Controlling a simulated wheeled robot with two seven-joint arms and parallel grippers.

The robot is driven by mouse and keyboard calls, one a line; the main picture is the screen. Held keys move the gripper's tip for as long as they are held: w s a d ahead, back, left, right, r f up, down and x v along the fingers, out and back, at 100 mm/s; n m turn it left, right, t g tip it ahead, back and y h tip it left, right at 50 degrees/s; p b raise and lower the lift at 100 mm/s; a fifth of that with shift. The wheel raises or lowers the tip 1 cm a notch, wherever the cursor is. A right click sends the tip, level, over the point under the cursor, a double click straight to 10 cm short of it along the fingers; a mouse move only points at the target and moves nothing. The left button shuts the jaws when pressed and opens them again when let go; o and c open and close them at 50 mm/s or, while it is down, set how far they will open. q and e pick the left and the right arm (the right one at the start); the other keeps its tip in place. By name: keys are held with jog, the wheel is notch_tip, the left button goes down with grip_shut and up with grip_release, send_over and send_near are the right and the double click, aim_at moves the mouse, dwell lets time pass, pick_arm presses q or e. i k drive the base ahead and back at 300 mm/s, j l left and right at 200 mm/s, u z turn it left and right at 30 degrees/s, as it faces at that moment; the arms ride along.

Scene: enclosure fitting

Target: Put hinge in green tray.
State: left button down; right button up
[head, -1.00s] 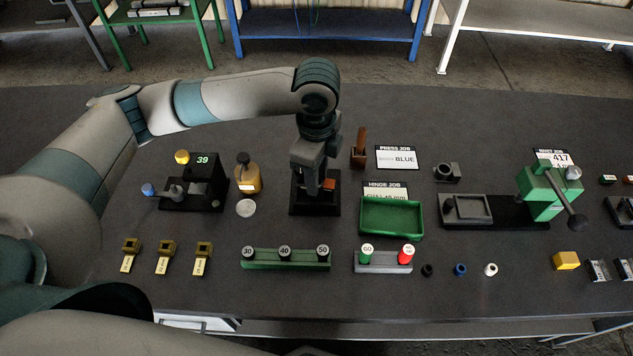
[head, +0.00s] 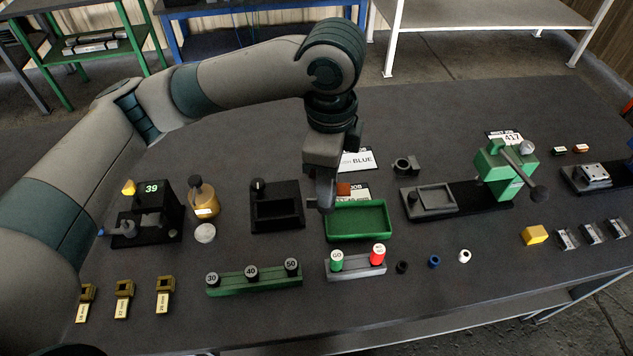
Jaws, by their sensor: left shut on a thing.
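My left gripper (head: 328,205) points down just beside the left rear corner of the green tray (head: 361,237). It is shut on a small part, which I take to be the hinge; an orange-brown bit (head: 344,189) shows beside the fingers. Most of the held part is hidden by the gripper. The green tray looks empty. A black fixture with an open recess (head: 289,222) stands left of the gripper. The hinge job card (head: 358,194) lies behind the tray, partly covered. My right gripper is out of view.
A green rail with numbered knobs (head: 255,280) and a grey block with green and red buttons (head: 357,268) stand in front. A green press (head: 492,170) stands right of the tray. An amber bottle (head: 205,199) and a black gauge unit (head: 158,212) are at left.

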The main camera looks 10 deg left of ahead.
aim_at(373, 222)
jog(key=i+l+u, duration=0.2)
jog(key=l, duration=0.75)
jog(key=l+u, duration=0.25)
jog(key=l, duration=0.7)
